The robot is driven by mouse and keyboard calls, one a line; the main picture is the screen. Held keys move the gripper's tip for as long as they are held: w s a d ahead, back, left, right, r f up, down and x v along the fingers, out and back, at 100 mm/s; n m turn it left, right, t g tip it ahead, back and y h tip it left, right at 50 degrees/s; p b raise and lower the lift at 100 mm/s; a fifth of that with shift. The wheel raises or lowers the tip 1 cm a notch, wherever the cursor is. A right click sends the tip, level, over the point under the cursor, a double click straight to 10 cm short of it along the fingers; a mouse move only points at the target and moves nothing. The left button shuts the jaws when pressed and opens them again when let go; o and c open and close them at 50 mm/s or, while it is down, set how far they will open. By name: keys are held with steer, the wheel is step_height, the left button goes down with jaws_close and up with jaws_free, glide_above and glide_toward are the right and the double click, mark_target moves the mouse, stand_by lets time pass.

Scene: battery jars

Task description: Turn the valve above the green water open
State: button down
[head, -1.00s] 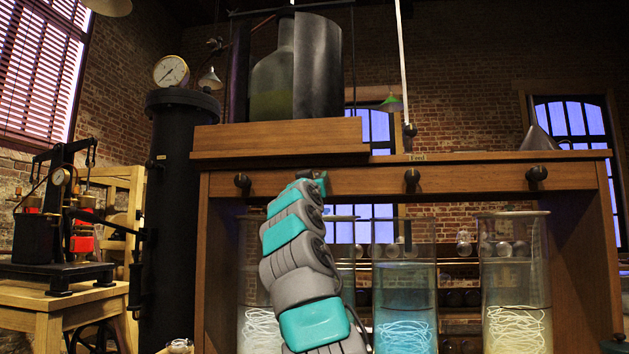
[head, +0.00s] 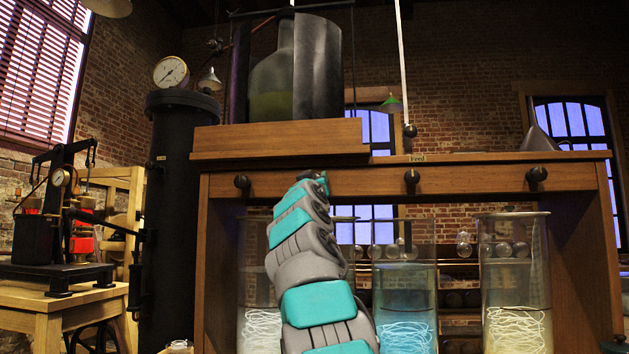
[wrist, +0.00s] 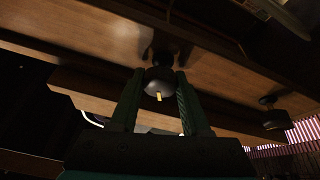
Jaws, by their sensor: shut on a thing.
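My gripper (head: 318,178) is at the wooden beam of the stand, between the leftmost dark knob (head: 241,181) and a middle knob (head: 412,177). In the wrist view its two fingers (wrist: 160,76) stand on either side of a dark round valve knob (wrist: 159,83), shut on it. A small yellow mark shows on this knob. In the head view my arm hides this knob and most of the jar (head: 344,240) below it, so its water colour cannot be seen. A jar with blue-looking water (head: 404,310) stands right of my arm.
A knob (head: 536,175) is at the far right above a jar of pale liquid (head: 515,320). A large bottle (head: 271,90) stands on the shelf above. A black column (head: 180,220) stands left.

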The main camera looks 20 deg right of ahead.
steer(key=shift+n+t+y+p, duration=0.35)
steer(key=shift+n+y, duration=0.15)
steer(key=shift+n, duration=0.4)
steer(key=n+p, duration=0.1)
steer(key=n+y+p, duration=0.1)
steer(key=shift+r+n+t+y, duration=0.25)
steer(key=shift+n+y, duration=0.05)
steer(key=shift+n, duration=0.1)
steer(key=n+y+p, duration=0.2)
steer(key=n, duration=0.3)
steer(key=shift+a+f+y+p, duration=0.15)
steer(key=shift+a+y+p, duration=0.1)
steer(key=shift+y+p, duration=0.15)
steer(key=shift+d+f+n+y, duration=0.15)
steer(key=shift+n+y, duration=0.65)
steer(key=shift+n, duration=1.2)
steer(key=shift+f+n+g+y, duration=0.1)
steer(key=shift+n+g+y, duration=0.5)
steer(key=shift+n, duration=1.3)
steer(key=shift+c, duration=1.9)
jaws_free()
